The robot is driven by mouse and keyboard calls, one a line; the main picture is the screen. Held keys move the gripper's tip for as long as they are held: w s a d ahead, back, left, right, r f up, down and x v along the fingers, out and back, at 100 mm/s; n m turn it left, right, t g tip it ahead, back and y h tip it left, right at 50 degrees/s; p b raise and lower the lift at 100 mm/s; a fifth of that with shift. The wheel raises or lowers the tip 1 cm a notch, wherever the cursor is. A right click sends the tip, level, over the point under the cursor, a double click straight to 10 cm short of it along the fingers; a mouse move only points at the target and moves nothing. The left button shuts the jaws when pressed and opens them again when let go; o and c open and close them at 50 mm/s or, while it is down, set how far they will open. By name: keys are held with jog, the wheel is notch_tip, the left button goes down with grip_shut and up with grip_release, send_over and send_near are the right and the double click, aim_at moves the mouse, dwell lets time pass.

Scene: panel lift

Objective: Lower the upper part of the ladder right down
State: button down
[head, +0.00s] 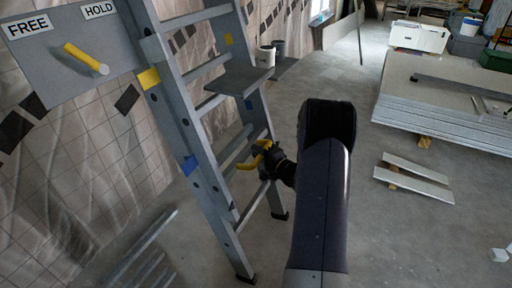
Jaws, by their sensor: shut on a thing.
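The grey ladder (187,120) stands upright at left centre, with two long rails, several rungs and a small flat step (240,80). Yellow and blue patches mark its rails. A grey plate (45,75) at the upper left has labels FREE (28,27) and HOLD (99,9). Its yellow lever (84,57) slants up-left towards FREE. My gripper (256,157) is low at the ladder's right side, shut, with yellow parts at its end against the ladder. Small size and overlap hide exactly which part it grips.
A stack of panels (440,110) lies at the right, with two short boards (412,180) in front. Metal bars (140,255) lie at the lower left beside a sheeted wall (100,170). Buckets (267,58) stand behind the ladder. The floor right of my arm is mostly clear.

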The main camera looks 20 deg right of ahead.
notch_tip(320, 180, down, 8)
jog(key=s+d+b, duration=0.1)
jog(key=s, duration=0.1)
jog(key=shift+d, duration=0.25)
jog(key=c, duration=1.4)
grip_release()
jog(key=shift+o, duration=0.5)
jog(key=shift+r, duration=0.1)
jog(key=f+p+v, duration=0.1)
jog(key=p+v, duration=0.2)
jog(key=v, duration=0.7)
jog(key=shift+s+d+r, duration=0.15)
jog(key=shift+s+r, duration=0.25)
jog(key=shift+r, duration=0.1)
jog(key=shift+w, duration=0.1)
